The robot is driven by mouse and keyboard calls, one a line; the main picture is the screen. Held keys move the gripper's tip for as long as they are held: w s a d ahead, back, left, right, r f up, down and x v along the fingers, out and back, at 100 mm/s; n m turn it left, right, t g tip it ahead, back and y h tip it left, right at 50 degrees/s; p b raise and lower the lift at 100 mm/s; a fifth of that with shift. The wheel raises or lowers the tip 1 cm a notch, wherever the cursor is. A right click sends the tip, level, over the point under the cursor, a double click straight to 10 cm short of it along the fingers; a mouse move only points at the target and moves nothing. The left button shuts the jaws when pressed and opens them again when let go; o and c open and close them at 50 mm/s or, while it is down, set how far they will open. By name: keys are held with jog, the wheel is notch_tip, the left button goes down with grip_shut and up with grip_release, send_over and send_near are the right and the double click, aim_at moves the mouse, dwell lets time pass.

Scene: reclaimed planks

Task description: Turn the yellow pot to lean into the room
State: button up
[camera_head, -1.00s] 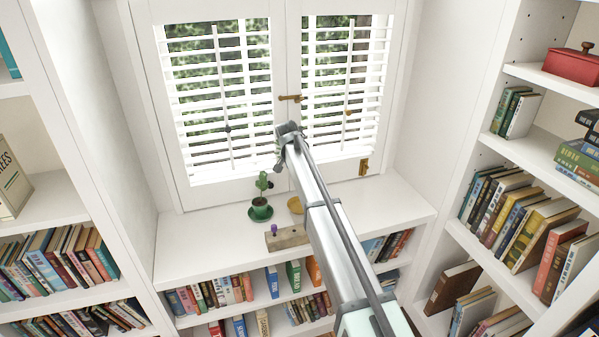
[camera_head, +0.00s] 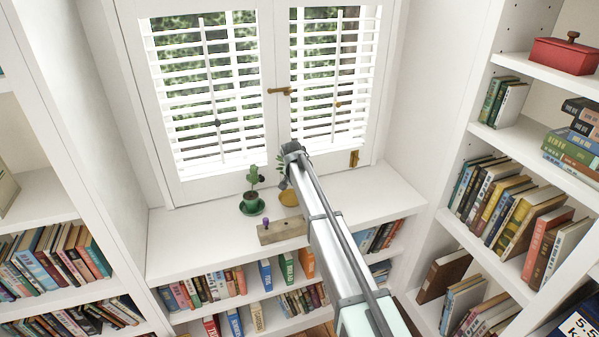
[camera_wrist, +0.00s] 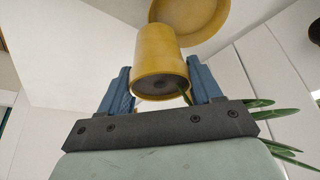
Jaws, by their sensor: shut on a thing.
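The yellow pot (camera_wrist: 161,62) is between the two blue fingers of my gripper (camera_wrist: 158,76) in the wrist view, and they are shut on it. Its dark soil and some green leaves (camera_wrist: 278,146) show at the near end. A yellow saucer (camera_wrist: 196,18) lies beyond the pot's base. My arm hides the pot there. I cannot tell whether the pot touches the saucer.
A cactus in a green pot (camera_head: 251,204) stands just left of the yellow saucer. A wooden block (camera_head: 282,231) with a purple knob lies in front. The shuttered window (camera_head: 277,105) is behind. The sill is clear at left and right; bookshelves flank it.

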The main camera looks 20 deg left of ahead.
jog(key=shift+s+a+f+n+y, duration=0.3)
jog(key=shift+a+f+n, duration=0.15)
jog(key=shift+n, duration=0.35)
jog(key=shift+s+a+r+n+y, duration=0.1)
jog(key=shift+a+n+y, duration=0.3)
jog(key=shift+a+n, duration=0.5)
jog(key=n, duration=0.1)
jog(key=a+n+y, duration=0.1)
jog(key=n, duration=0.1)
jog(key=shift+a+r+g, duration=0.15)
jog(key=shift+r+g, duration=0.05)
jog(key=shift+g, duration=0.2)
jog(key=shift+a+n+g+y, duration=0.1)
jog(key=shift+n+g+y, duration=0.25)
jog(key=shift+n, duration=0.85)
jog(key=shift+f, duration=0.1)
jog(key=shift+f, duration=1.35)
jog(key=o, duration=1.5)
